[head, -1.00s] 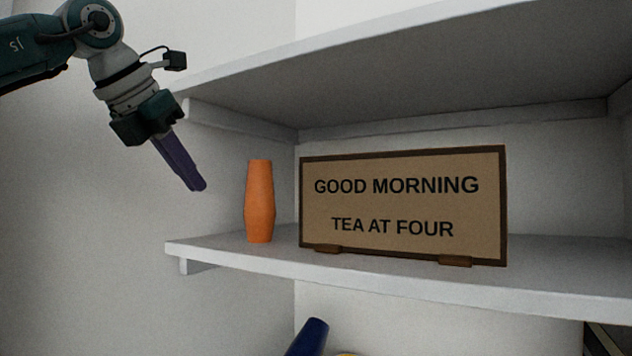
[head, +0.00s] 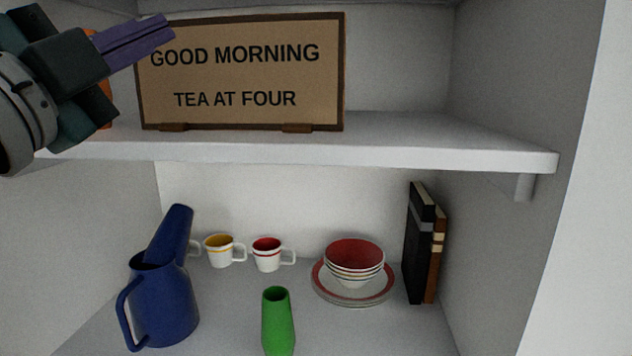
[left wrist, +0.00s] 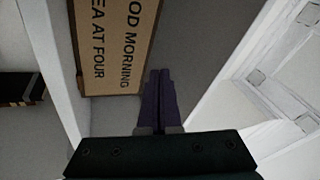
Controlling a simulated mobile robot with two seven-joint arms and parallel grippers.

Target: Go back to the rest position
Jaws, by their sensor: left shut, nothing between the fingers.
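My left gripper (head: 168,30) is at the upper left of the head view, in front of the shelf. Its purple fingers are shut with nothing between them, and they overlap the left edge of the sign in the picture. In the left wrist view, the closed fingers (left wrist: 160,80) point toward the shelf, beside the sign (left wrist: 115,45), which appears turned on its side. The sign (head: 240,75) reads "GOOD MORNING TEA AT FOUR" and stands upright on the upper shelf. My right gripper is not in view.
An orange vase (head: 103,122) is mostly hidden behind my left gripper on the upper shelf (head: 400,145). Below are a blue watering can (head: 165,300), a green vase (head: 278,325), a yellow-lined mug (head: 220,252), a red-lined mug (head: 267,258), stacked bowls (head: 354,262) on plates and upright books (head: 418,245).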

